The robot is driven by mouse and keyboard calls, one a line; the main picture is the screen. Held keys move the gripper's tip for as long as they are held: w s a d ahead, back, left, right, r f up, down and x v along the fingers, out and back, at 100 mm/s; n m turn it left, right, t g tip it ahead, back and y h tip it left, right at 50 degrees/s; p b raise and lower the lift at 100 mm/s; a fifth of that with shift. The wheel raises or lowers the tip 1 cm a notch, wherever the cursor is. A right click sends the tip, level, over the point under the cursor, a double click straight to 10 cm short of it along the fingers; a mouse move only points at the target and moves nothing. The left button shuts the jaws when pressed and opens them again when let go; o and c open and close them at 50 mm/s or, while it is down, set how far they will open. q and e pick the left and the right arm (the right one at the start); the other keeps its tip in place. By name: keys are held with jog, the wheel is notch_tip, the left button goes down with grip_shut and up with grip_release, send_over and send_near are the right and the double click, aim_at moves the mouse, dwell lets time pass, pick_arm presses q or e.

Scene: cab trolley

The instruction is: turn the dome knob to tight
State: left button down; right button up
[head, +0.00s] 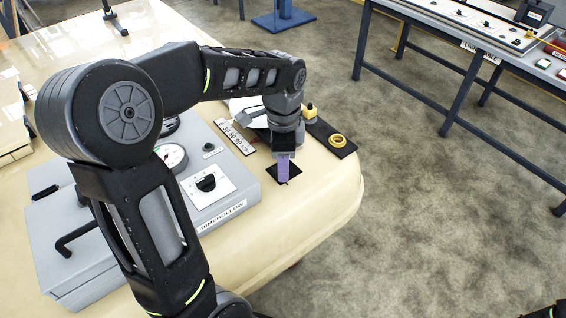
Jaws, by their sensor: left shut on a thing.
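My left gripper (284,155) points down beside the grey box, near the right end of the cream bench. It is shut on a narrow purple piece (284,170), which stands upright over a small black square (294,171). I cannot tell whether the piece touches the square. A black knob (206,183) sits on a white plate on the grey box, apart from the gripper. No part is clearly marked as the dome knob, and no tight mark can be read. A white rounded thing (243,106) is partly hidden behind my left wrist. My right gripper is not in view.
The grey box (228,203) has a dial gauge (172,157) and a black handle (72,239). A number strip (236,137) lies behind it. Bare floor lies beyond.

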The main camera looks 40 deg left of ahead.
pick_arm(q)
jog(key=c, duration=0.9)
grip_release()
jog(key=shift+c, duration=0.2)
notch_tip(320, 180, up, 8)
jog(key=shift+f+b, duration=0.1)
jog(key=shift+b, duration=0.25)
